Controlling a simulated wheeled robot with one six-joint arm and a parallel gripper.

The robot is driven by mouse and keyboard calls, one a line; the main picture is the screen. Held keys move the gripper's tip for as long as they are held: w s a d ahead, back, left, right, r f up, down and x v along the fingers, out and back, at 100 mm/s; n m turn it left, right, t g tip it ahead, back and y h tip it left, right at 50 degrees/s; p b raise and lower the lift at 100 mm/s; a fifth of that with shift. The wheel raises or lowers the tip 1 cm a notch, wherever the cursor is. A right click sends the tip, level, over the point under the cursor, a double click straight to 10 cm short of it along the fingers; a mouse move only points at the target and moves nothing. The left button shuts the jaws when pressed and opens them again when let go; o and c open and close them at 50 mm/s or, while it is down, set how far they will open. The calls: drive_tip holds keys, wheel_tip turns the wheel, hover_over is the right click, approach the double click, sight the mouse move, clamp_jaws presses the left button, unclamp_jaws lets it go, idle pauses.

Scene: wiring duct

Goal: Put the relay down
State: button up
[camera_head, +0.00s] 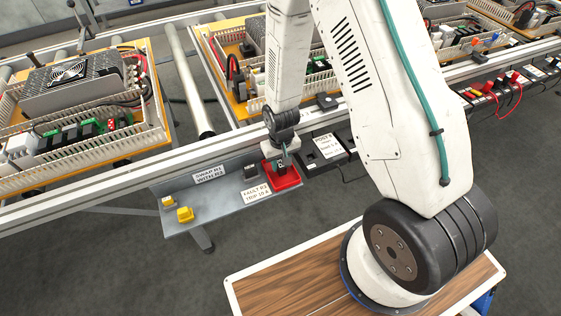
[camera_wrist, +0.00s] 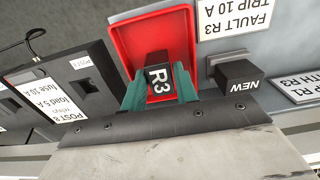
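The relay is a dark block marked R3 (camera_wrist: 158,80) in the wrist view. My gripper (camera_wrist: 160,92) has its teal fingers on both sides of it, closed against it. The relay is over the red tray (camera_wrist: 124,45), within its outline. I cannot tell whether its underside touches the tray floor. In the head view my gripper (camera_head: 283,161) points down at the red tray (camera_head: 291,181) on the grey shelf, and the relay is mostly hidden there.
A dark block marked NEW (camera_wrist: 239,84) stands on the shelf beside the tray. A FAULT R3 label (camera_head: 256,193) lies near it. Two yellow pieces (camera_head: 185,214) sit at the shelf's left. A black POST 8 box (camera_wrist: 75,97) stands on the tray's other side. Conveyor rails run behind.

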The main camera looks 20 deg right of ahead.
drive_tip(key=shift+o, duration=1.2)
wheel_tip(320, 180, up, 13)
wheel_tip(320, 180, up, 8)
hover_over(285, 167)
drive_tip(key=s+d+r+t, duration=0.1)
drive_tip(key=s+d+r, duration=0.1)
drive_tip(key=s+r, duration=1.8)
drive_tip(key=shift+s+d+r, duration=0.15)
drive_tip(key=shift+s+r, duration=0.2)
drive_tip(key=shift+s, duration=0.35)
